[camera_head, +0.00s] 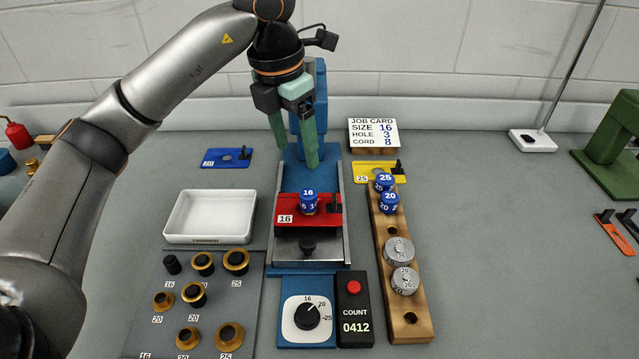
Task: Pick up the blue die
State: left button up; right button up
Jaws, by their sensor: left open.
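A blue die (308,202) marked 16 sits upright on a red plate (350,212) of the blue press in the middle of the bench. Two more blue dies, marked 25 (384,182) and 20 (389,203), stand in a wooden rack to its right. My left gripper (298,157) is open and empty, with its green fingers pointing down. In the picture it is just above the 16 die and apart from it, in front of the press's blue column. My right gripper is not in view.
A white tray (209,239) and a grey board (222,280) with several brass rings lie at left. The wooden rack (411,328) also holds grey discs (399,251). A counter box (354,300) and dial (307,316) stand in front.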

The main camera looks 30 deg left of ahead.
pick_arm(q)
send_over(308, 193)
jog(key=s, duration=0.1)
jog(key=f, duration=0.6)
jog(key=shift+a+f+b, duration=0.2)
jog(key=shift+a+b, duration=0.15)
jog(key=shift+w+d+f, duration=0.1)
jog(key=shift+w+f, duration=0.1)
jog(key=shift+f, duration=0.75)
jog(key=shift+w+d+f, duration=0.15)
jog(key=shift+f, duration=0.8)
jog(key=shift+w+d+f, duration=0.1)
jog(key=shift+w+f, duration=0.1)
jog(key=shift+f, duration=0.75)
grip_shut()
